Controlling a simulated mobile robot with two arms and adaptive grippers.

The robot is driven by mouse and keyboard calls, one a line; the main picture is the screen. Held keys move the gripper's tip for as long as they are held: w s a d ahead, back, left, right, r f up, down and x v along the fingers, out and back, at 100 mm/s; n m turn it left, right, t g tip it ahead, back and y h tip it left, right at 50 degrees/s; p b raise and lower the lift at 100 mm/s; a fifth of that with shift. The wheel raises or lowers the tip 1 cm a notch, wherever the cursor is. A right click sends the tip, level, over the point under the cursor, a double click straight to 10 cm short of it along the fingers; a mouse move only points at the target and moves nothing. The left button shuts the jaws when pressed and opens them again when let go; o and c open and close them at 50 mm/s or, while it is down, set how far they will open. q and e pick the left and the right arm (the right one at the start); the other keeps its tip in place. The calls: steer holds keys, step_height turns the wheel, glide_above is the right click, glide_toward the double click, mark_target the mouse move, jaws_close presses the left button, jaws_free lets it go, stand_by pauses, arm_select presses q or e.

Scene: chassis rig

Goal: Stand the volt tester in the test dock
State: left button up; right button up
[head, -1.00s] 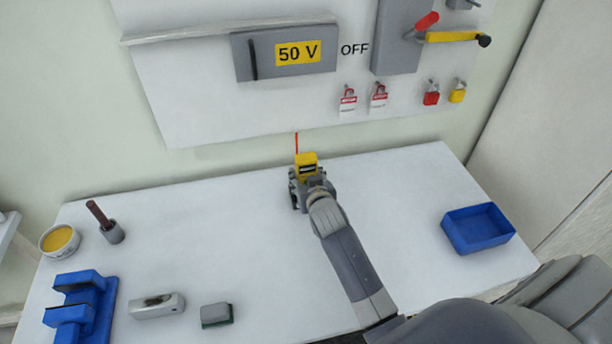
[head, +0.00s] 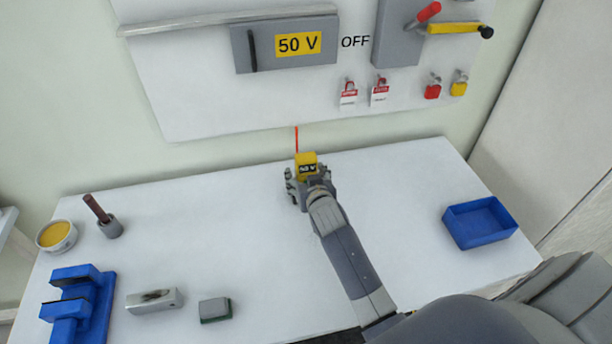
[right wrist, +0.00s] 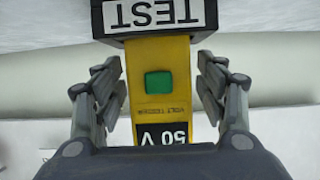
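The yellow volt tester (head: 306,159) stands upright at the back middle of the bench, a thin red probe (head: 296,138) rising from it. Its display reads 50 V. In the right wrist view the tester (right wrist: 159,110) has a green button, and one end meets the dark test dock (right wrist: 160,30), labelled TEST and seen upside down. The dock is hidden in the head view. My right gripper (right wrist: 162,88) has its fingers on both sides of the tester, with narrow gaps showing. It also shows in the head view (head: 304,182). My left gripper is not in view.
A blue tray (head: 480,238) lies at the right. At the left are a blue fixture (head: 88,300), a yellow-topped tub (head: 56,236), a brown-handled tool in a grey holder (head: 110,229), a metal block (head: 154,300) and a grey-green block (head: 215,310). A panel (head: 210,100) hangs behind.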

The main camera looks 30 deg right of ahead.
steer(key=shift+s, duration=0.1)
steer(key=v, duration=1.1)
steer(key=shift+s+r, duration=0.25)
steer(key=shift+s, duration=0.1)
